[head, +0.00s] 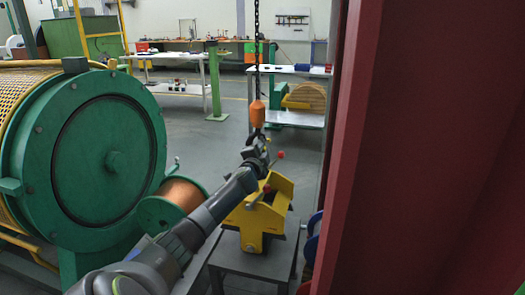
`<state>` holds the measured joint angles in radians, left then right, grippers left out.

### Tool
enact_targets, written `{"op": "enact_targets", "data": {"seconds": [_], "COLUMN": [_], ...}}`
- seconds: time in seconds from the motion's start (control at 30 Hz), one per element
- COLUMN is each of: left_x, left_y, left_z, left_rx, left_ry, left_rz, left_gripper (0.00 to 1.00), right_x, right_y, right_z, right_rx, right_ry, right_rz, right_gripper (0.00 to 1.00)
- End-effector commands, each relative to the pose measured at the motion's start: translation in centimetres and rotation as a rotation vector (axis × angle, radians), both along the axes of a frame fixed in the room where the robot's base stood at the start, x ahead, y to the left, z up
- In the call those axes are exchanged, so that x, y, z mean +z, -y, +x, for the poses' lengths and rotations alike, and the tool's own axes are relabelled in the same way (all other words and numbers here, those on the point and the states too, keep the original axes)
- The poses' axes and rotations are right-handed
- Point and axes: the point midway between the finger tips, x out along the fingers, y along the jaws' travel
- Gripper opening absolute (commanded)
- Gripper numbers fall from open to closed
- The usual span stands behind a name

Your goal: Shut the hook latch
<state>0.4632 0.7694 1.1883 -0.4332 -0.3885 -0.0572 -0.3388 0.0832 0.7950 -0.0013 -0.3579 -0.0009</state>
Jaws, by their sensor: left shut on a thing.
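An orange hook block (257,113) hangs on a dark chain (257,50) in the middle of the head view. The dark hook (257,133) is below it, small and partly hidden by my left gripper. My left arm reaches up from the bottom left. My left gripper (258,146) is at the hook, shut on what looks like its latch. The latch itself is too small and too covered to show its angle. My right gripper is not in view.
A yellow open-topped fixture (262,225) stands on a grey table (255,263) below the hook. A copper wire spool (175,200) and a big green drum (105,160) are at the left. A dark red column (420,150) fills the right. Clear floor lies behind the hook.

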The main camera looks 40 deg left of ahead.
Motion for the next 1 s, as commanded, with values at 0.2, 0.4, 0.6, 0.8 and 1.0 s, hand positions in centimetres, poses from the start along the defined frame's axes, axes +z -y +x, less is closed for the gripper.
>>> {"op": "enact_targets", "data": {"seconds": [0.2,0.4,0.6,0.8,1.0], "left_x": [-0.15,-0.18,-0.18,-0.11,-0.07], "left_y": [-0.01,-0.02,-0.03,-0.05,-0.02], "left_z": [-0.04,-0.05,-0.05,-0.04,-0.10], "left_rx": [-0.001,-0.001,-0.001,0.000,0.000], "left_ry": [-0.012,-0.012,-0.012,-0.010,-0.010], "left_rz": [0.018,0.018,0.018,0.017,0.017], "left_gripper": [0.00,0.00,0.26,0.38,0.38], "right_x": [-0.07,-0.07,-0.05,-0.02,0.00], "right_y": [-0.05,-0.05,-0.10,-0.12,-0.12], "right_z": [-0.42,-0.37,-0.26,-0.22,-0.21], "right_rx": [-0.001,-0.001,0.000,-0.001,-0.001], "right_ry": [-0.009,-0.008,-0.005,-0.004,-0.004], "right_rz": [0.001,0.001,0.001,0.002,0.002], "right_gripper": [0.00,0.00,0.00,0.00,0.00]}}
